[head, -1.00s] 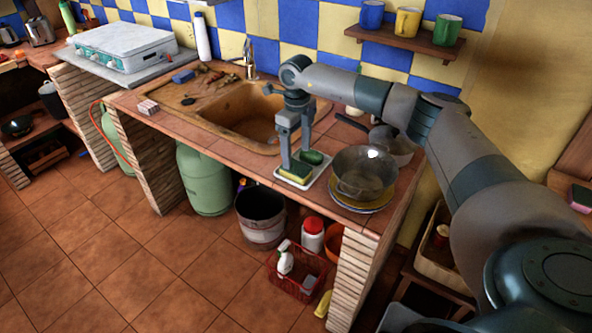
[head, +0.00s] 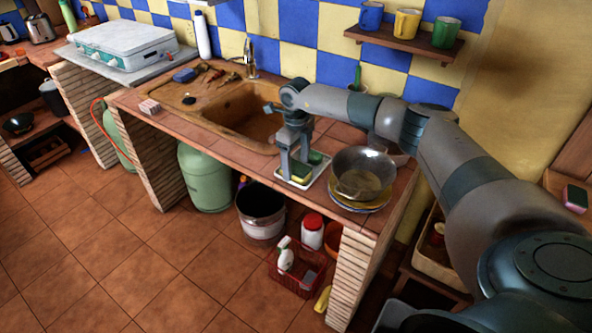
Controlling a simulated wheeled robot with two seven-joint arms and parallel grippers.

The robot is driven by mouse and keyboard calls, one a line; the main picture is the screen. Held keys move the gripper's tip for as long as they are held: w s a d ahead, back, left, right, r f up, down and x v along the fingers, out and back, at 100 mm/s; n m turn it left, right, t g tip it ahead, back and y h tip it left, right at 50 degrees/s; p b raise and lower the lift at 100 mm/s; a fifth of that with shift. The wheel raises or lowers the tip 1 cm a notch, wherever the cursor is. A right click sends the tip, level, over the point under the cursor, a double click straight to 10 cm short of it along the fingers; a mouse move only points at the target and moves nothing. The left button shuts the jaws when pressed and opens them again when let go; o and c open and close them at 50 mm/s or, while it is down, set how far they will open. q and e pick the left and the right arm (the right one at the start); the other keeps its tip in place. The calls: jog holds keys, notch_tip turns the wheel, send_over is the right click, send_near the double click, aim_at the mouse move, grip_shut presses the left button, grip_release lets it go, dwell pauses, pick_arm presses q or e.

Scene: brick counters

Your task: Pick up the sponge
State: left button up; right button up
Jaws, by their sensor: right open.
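A yellow-and-green sponge (head: 301,178) lies in a small white tray (head: 283,182) on the tiled counter, right of the sink. My right gripper (head: 295,165) points down over the tray with its fingers apart. Its fingertips are down close to the sponge and hide part of it; I cannot tell whether they touch it. A dark green item (head: 315,158) lies behind the sponge in the same tray. My left gripper is not in view.
The brown sink (head: 240,118) is to the left. A blue sponge-like block (head: 185,75) lies by the sink; a pink-and-green one (head: 575,198) is at far right. A shelf with mugs (head: 405,42) hangs above.

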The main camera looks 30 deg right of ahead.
aim_at(296, 167)
jog(key=c, duration=1.4)
jog(key=shift+r, duration=0.1)
